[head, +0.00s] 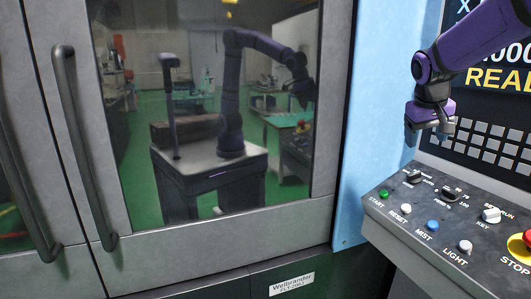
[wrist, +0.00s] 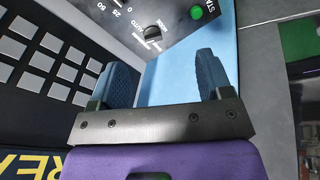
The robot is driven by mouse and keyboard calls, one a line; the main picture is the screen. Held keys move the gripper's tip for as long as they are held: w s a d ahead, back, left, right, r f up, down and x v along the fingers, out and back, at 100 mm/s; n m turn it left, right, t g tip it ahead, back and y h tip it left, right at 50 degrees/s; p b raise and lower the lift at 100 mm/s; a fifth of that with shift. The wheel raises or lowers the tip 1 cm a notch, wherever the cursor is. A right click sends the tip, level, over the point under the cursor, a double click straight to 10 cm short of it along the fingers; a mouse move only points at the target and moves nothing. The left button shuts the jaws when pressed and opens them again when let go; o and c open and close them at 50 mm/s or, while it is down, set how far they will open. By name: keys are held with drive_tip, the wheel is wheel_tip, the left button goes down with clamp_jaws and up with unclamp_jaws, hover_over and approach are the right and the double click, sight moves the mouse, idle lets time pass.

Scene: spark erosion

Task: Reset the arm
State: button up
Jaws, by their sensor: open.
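My gripper (head: 430,135) is at the upper right of the head view, in front of the control panel's keypad and above the sloped button console (head: 440,225). In the wrist view my gripper (wrist: 165,80) shows two blue-grey fingers spread apart with nothing between them. The light blue machine side and the dark console lie beyond the fingers. My purple arm comes in from the upper right of the head view.
The console carries a green START button (head: 384,195), a white RESET (head: 406,209), a blue MIST (head: 432,225), a LIGHT button (head: 465,247), knobs and a red STOP (head: 527,238). A machine door with handles (head: 80,150) and a reflecting window stands at left.

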drive_tip(key=s+a+y, duration=0.1)
drive_tip(key=s+a, duration=0.2)
drive_tip(key=s, duration=0.7)
drive_tip(key=s+a+f+t+y, duration=0.1)
drive_tip(key=s+a, duration=0.2)
drive_tip(key=s, duration=0.8)
drive_tip(key=s+a+t, duration=0.1)
drive_tip(key=s+a, duration=0.3)
drive_tip(key=s, duration=0.6)
drive_tip(key=shift+s+f+n+y, duration=0.15)
drive_tip(key=shift+n+y, duration=0.15)
drive_tip(key=shift+y, duration=0.1)
